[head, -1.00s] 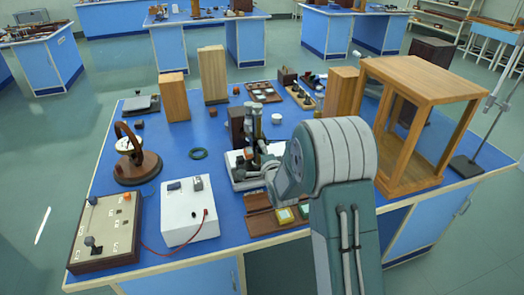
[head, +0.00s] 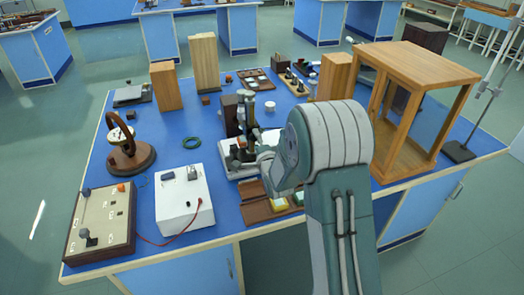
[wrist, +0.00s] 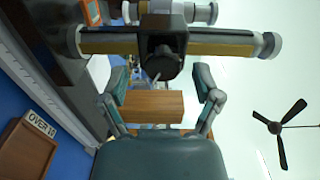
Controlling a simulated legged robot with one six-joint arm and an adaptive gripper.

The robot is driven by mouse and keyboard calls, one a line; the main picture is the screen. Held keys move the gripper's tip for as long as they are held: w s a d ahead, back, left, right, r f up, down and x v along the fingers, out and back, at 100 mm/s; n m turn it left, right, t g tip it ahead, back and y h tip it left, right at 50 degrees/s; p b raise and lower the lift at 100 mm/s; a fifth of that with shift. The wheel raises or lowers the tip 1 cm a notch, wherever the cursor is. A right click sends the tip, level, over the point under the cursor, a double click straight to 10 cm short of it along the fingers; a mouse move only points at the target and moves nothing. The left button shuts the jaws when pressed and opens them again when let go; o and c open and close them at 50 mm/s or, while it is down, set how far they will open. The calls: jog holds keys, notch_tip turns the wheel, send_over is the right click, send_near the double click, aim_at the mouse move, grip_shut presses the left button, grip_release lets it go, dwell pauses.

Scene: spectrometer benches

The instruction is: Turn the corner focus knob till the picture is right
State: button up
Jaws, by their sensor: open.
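A dark upright instrument (head: 242,122) stands on a white base in the middle of the near bench, partly hidden by my arm. In the wrist view, turned on its side, its brass and black tube (wrist: 215,42) runs across the top. A round dark knob (wrist: 164,63) sticks out from a black block on that tube. My gripper (wrist: 158,84) is open, one finger on each side and below the knob in the picture, with nothing held. I cannot tell whether a finger touches the knob. My gripper (head: 264,160) is small in the head view. No focused picture can be made out.
A white box (head: 183,205) and a control panel (head: 103,222) stand at front left, joined by a red wire. A wooden frame case (head: 412,62) stands at right. In the wrist view, an "OVER 10" label (wrist: 41,124) sits by a brown tray.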

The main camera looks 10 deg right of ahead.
jog(key=s, duration=1)
jog(key=shift+s+d, duration=0.3)
jog(key=shift+d, duration=0.05)
jog(key=s+r+n+g+h, duration=0.1)
jog(key=s+r+n+g, duration=0.4)
jog(key=s+r+n, duration=0.25)
jog(key=s+a+r+n+g, duration=0.1)
jog(key=s+r+n+g, duration=0.1)
jog(key=s, duration=0.8)
jog(key=s+r+n+g, duration=0.2)
jog(key=s+n+g, duration=0.3)
jog(key=s, duration=0.6)
jog(key=shift+s+a+n, duration=0.3)
jog(key=shift+a+n, duration=0.05)
jog(key=shift+n, duration=0.6)
jog(key=shift+w+r, duration=0.1)
